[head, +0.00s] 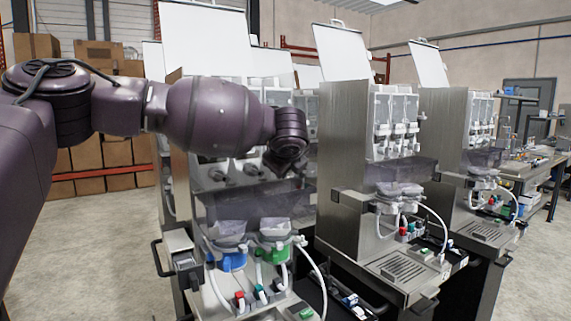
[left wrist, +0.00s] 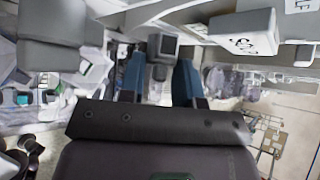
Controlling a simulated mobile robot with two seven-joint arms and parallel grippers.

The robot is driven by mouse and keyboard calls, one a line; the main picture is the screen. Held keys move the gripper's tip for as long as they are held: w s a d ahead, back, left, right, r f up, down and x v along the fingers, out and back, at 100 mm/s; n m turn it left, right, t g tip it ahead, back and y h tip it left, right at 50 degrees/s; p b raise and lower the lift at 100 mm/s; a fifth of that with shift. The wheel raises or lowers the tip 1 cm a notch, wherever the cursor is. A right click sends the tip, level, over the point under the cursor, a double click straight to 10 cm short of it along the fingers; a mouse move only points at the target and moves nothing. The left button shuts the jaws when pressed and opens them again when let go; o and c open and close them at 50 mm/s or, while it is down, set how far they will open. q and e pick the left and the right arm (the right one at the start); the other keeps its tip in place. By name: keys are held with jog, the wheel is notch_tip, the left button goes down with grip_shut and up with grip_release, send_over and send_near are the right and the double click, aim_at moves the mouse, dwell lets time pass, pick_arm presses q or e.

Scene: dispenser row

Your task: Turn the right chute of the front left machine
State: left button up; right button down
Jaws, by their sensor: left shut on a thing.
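The front left machine (head: 285,195) is a steel dispenser, its upper front mostly hidden behind my left arm. My left gripper (head: 280,166) is at the right side of its upper front, above the clear guard. In the left wrist view my left gripper (left wrist: 159,65) has its two blue fingers on either side of a small grey piece with a dark square end (left wrist: 163,46), apparently the right chute. It is shut on this piece. The chute's turn angle cannot be made out. My right gripper is not in view.
Below the guard are a blue holder (head: 232,262), a green holder (head: 277,254) and white hoses. A second machine (head: 345,190) stands close on the right, with a third beyond it. Cardboard boxes (head: 88,151) fill a rack behind on the left. Floor at the lower left is clear.

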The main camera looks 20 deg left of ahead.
pick_arm(q)
jog(key=t+p, duration=0.1)
jog(key=p, duration=0.4)
jog(key=shift+n+h, duration=0.4)
jog(key=shift+s+a+f+n+t, duration=0.1)
jog(key=shift+f+n+t, duration=0.3)
jog(key=shift+t, duration=0.2)
jog(key=shift+n+t+h+b, duration=0.3)
jog(key=shift+n+t+b, duration=0.4)
jog(key=shift+b, duration=0.5)
jog(key=shift+r, duration=0.15)
jog(key=o, duration=0.5)
jog(key=shift+o, duration=0.4)
jog(key=v, duration=1)
jog(key=shift+s+b, duration=0.45)
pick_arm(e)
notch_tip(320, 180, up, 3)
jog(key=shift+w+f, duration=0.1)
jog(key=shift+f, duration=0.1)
